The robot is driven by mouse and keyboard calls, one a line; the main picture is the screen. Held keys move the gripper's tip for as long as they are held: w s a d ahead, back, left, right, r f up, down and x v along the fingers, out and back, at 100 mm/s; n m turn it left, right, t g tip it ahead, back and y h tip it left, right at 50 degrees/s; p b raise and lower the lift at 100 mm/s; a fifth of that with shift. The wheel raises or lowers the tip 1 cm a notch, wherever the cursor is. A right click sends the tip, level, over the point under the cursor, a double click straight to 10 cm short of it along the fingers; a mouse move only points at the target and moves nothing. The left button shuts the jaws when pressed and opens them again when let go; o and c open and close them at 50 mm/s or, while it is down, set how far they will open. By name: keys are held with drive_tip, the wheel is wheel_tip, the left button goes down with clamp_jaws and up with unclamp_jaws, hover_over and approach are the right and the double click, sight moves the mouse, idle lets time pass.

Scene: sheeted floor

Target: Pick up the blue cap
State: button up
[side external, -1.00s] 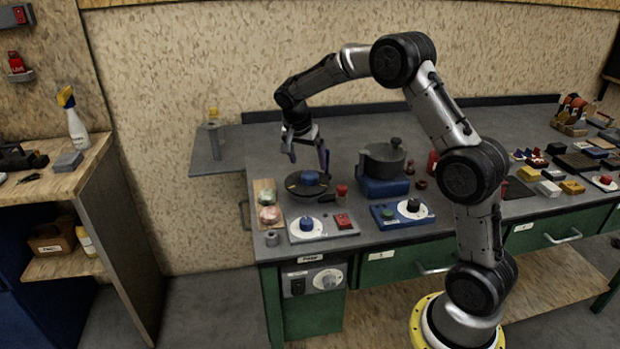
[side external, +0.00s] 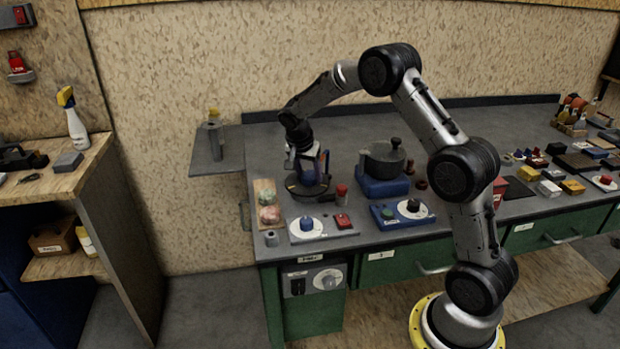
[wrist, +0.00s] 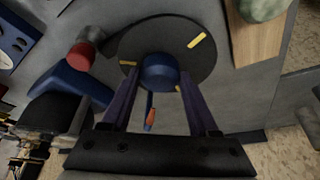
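The blue cap (wrist: 158,72) is a short round blue piece on a dark round disc (wrist: 205,60) with yellow marks. In the wrist view it sits between the fingertips of my gripper (wrist: 158,80). The fingers are apart, one on each side of the cap; whether they touch it is hard to tell. In the side view my gripper (side external: 308,180) is low over the disc (side external: 291,187) at the bench's left end, and its fingers largely hide the cap.
A red-topped piece (side external: 341,190) stands close right of the disc. A wooden board (side external: 264,190) with two roundish items lies to the left. Dial panels (side external: 325,230) lie in front. A dark pot (side external: 383,160) on a blue base stands to the right.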

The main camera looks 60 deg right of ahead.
clamp_jaws()
